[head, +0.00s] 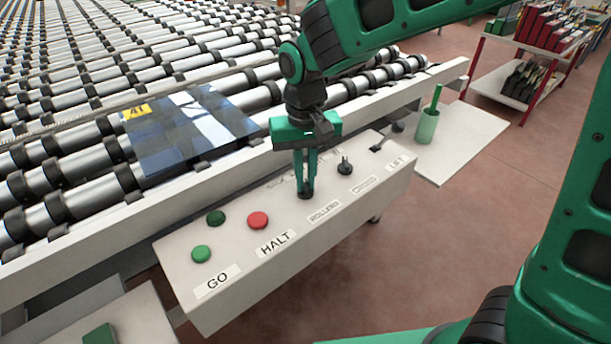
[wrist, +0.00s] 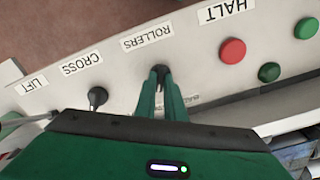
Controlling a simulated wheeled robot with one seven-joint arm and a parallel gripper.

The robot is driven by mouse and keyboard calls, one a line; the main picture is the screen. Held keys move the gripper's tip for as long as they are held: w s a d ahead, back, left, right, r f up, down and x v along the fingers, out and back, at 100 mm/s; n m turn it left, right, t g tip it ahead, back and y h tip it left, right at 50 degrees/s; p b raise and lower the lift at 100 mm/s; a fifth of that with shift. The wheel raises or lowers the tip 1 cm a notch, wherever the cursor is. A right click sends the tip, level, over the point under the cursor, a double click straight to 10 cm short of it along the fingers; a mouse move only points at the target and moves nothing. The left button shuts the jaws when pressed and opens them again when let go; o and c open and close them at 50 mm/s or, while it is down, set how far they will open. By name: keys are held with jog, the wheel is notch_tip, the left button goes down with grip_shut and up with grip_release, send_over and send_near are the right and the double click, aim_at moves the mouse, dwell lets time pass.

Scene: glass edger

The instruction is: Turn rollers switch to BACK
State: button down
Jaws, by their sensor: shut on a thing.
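The rollers switch (head: 305,193) is a small black knob on the white control panel, above the ROLLERS label (head: 323,212). My gripper (head: 305,188) points down at it with its green fingers shut on the knob. In the wrist view the fingertips (wrist: 160,76) close around the dark knob (wrist: 159,69), just beside the ROLLERS label. The fingers cover much of the knob, so I cannot tell which way it points. The position markings behind it are partly hidden and unreadable.
A red button (head: 258,220), green button (head: 201,254) and dark green button (head: 216,218) lie left of the switch. The black cross switch (head: 345,166) and lift lever (head: 377,148) lie right. A dark glass pane (head: 190,135) rests on the roller conveyor behind. A green cup (head: 427,127) stands far right.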

aim_at(306, 182)
jog(key=n, duration=1.2)
jog(key=shift+w+d, duration=0.1)
jog(key=shift+w, duration=0.05)
jog(key=shift+r+n, duration=0.1)
jog(key=shift+n, duration=0.2)
jog(key=c, duration=1.8)
grip_release()
jog(key=shift+d, duration=0.1)
jog(key=shift+c, duration=0.2)
notch_tip(306, 182, up, 11)
jog(key=shift+f, duration=0.2)
